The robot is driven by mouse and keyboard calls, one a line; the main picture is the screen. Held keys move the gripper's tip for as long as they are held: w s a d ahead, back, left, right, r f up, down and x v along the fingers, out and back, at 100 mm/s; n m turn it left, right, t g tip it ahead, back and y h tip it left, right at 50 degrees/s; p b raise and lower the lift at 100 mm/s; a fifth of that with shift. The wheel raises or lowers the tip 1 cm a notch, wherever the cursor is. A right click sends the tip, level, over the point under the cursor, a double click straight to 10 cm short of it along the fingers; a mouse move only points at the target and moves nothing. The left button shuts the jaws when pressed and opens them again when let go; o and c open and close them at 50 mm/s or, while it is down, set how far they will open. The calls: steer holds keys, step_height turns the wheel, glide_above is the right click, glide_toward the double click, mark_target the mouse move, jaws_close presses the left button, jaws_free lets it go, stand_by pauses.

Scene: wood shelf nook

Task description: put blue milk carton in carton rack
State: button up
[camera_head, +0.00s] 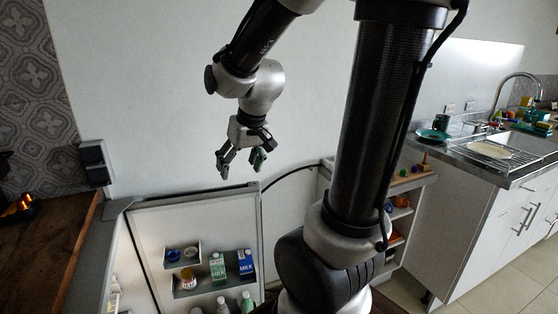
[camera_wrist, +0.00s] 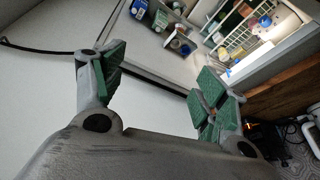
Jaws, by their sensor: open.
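The blue milk carton (camera_head: 245,264) stands upright at the right end of a grey door shelf, just right of a green milk carton (camera_head: 217,267). In the wrist view the blue carton (camera_wrist: 160,20) shows near the top, beside the green one (camera_wrist: 139,8). A white wire rack (camera_wrist: 238,42) shows at the upper right of the wrist view; I cannot tell if it is the carton rack. My gripper (camera_head: 241,166) is open and empty, pointing down, above the open door and well above the cartons. Its green-padded fingers (camera_wrist: 160,85) are spread apart in the wrist view.
The door shelf (camera_head: 190,291) also holds a jar (camera_head: 188,277), and a smaller shelf (camera_head: 182,264) with small round items sits above. Bottle tops show below. A wooden counter (camera_head: 40,250) is left; a sink counter (camera_head: 480,157) is right. Air around my gripper is clear.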

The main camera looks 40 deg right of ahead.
steer(key=s+r, duration=0.3)
steer(key=s, duration=0.4)
steer(key=s+r+n, duration=0.1)
steer(key=s+r, duration=0.2)
steer(key=s, duration=0.5)
steer(key=shift+s+d+r+h, duration=0.15)
steer(key=shift+d+r+h, duration=0.05)
steer(key=shift+d+h, duration=0.15)
